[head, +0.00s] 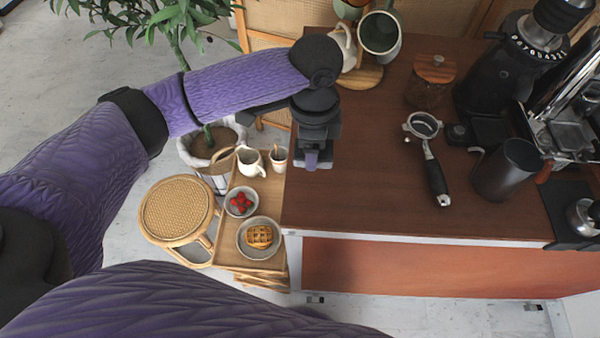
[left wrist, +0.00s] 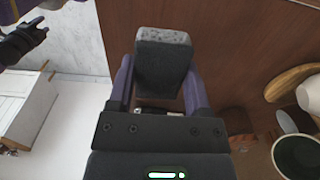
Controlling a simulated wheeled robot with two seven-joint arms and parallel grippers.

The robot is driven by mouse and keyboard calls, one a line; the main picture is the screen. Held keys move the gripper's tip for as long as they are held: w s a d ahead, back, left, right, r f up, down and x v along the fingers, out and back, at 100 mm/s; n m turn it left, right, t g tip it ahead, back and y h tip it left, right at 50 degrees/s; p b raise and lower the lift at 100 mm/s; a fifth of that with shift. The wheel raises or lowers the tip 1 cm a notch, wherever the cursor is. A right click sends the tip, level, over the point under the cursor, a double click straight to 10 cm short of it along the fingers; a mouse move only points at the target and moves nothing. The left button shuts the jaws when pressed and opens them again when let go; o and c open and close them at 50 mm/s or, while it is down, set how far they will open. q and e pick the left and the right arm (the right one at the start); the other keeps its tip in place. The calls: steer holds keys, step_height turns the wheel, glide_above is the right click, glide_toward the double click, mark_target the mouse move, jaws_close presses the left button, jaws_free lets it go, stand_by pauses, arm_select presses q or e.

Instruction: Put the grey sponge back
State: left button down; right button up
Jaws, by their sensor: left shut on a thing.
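My left gripper (head: 312,160) points down over the left edge of the brown counter (head: 370,190). In the left wrist view its purple fingers (left wrist: 160,85) are shut on the grey sponge (left wrist: 164,62), a dark block with a lighter, speckled end face. The sponge stands out beyond the fingertips.
A mug rack (head: 362,76) with cups stands behind the gripper. A lidded jar (head: 430,82), portafilter (head: 434,165), dark cup (head: 507,170) and coffee machine (head: 570,120) are to the right. The counter's front middle is clear. A wooden side tray (head: 229,258) holds dishes below left.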

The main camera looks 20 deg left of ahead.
mark_target(310, 184)
arm_select(q)
step_height(310, 184, down, 9)
steer(key=b, duration=0.2)
steer(key=shift+b, duration=0.35)
steer(key=shift+d, duration=0.1)
jaws_free()
steer(key=shift+f, duration=0.1)
step_height(310, 184, up, 12)
steer(key=p, duration=0.4)
steer(key=shift+f, duration=0.1)
steer(key=shift+r, duration=0.35)
